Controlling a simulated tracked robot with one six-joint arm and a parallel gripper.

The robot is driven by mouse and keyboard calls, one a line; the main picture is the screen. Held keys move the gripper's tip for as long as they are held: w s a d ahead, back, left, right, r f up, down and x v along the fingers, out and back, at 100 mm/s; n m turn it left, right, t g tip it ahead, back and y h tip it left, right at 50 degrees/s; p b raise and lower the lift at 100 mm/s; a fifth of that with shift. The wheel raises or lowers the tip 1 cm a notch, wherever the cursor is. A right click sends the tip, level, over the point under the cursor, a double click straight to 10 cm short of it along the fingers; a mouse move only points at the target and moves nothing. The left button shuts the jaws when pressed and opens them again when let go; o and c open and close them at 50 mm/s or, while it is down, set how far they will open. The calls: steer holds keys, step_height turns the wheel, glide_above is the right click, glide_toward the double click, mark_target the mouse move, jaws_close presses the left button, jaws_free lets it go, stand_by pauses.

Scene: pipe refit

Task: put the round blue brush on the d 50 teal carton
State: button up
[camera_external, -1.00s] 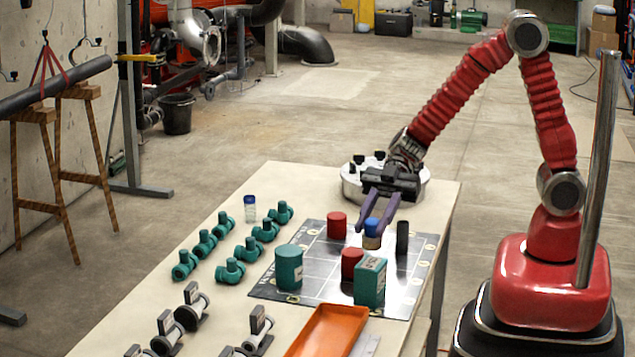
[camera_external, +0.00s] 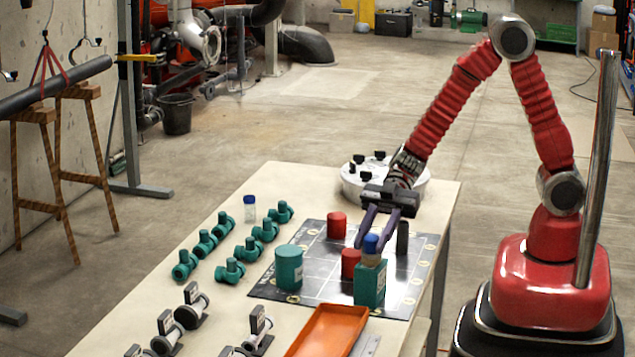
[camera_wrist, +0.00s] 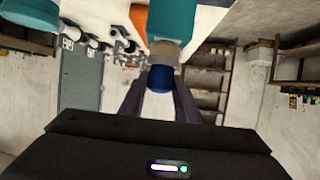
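The round blue brush (camera_external: 371,243) has a blue top and a tan lower part. My gripper (camera_external: 369,247) is shut on its blue top and holds it upright over the boxy teal carton (camera_external: 369,287). The brush's underside is at the carton's top; I cannot tell if it touches or hangs just above. In the wrist view the brush's blue part (camera_wrist: 159,78) lies between my fingers, with the tan part beyond it and the teal carton (camera_wrist: 171,20) behind. The carton's print is too small to read.
On the dark marked mat (camera_external: 325,285) stand a round teal can (camera_external: 289,268), two red cylinders (camera_external: 337,225) (camera_external: 351,262) and a dark cylinder (camera_external: 402,237). Teal valves (camera_external: 230,270) stand to the left. An orange tray (camera_external: 328,331) lies in front.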

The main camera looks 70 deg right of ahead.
steer(key=o, duration=0.4)
steer(key=shift+r, duration=0.2)
steer(key=v, duration=1.2)
stand_by(0.4)
